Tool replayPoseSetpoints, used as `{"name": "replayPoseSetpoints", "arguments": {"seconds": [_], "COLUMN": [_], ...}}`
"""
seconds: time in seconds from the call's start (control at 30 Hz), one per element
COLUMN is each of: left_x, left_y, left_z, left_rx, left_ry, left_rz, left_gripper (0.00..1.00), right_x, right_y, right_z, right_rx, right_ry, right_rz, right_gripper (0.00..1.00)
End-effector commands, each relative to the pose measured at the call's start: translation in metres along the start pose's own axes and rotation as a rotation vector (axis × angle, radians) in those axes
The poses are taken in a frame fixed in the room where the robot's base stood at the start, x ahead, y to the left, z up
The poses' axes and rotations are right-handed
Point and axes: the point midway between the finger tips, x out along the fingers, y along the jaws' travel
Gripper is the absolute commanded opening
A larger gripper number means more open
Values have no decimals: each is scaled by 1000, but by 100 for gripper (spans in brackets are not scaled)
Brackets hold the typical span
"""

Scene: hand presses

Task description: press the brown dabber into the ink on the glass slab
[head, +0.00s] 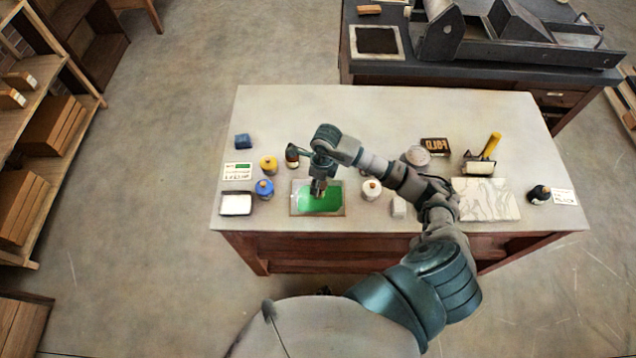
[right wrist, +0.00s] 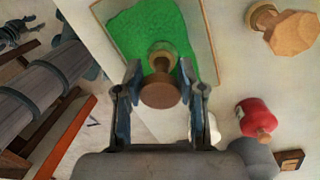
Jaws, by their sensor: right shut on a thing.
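The glass slab (head: 294,208) lies at the front left of the table, with a broad patch of green ink (head: 319,201) on it. Both also show in the right wrist view, as the slab's edge (right wrist: 210,40) and the green ink (right wrist: 125,35). My right gripper (head: 318,188) points down over the ink. In the right wrist view its two fingers (right wrist: 161,88) are shut on the brown dabber (right wrist: 160,94), gripped by its round knob. The dabber's lower part is over the green ink; I cannot tell whether it touches. My left gripper is not in view.
A yellow-bodied piece (head: 268,164), a blue one (head: 264,188) and a shallow tray (head: 236,205) stand left of the slab. A white piece with a brown knob (head: 371,189) stands close to its right. A marbled slab (head: 488,199) lies further right. My arm crosses the table's middle.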

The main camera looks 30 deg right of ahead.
Motion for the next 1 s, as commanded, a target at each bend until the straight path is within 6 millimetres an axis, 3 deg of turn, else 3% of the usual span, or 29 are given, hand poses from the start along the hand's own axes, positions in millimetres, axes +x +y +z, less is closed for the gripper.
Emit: {"name": "replayPoseSetpoints", "arguments": {"seconds": [0.33, 1.0], "left_x": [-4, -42], "left_y": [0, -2], "left_z": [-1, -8], "left_rx": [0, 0], "left_ry": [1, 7], "left_rz": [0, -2], "left_gripper": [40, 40], "right_x": [-3, -64], "right_y": [1, 7], "right_z": [0, 4], "right_rx": [0, 0], "right_ry": [3, 0], "right_rz": [2, -1], "right_gripper": [0, 0]}}
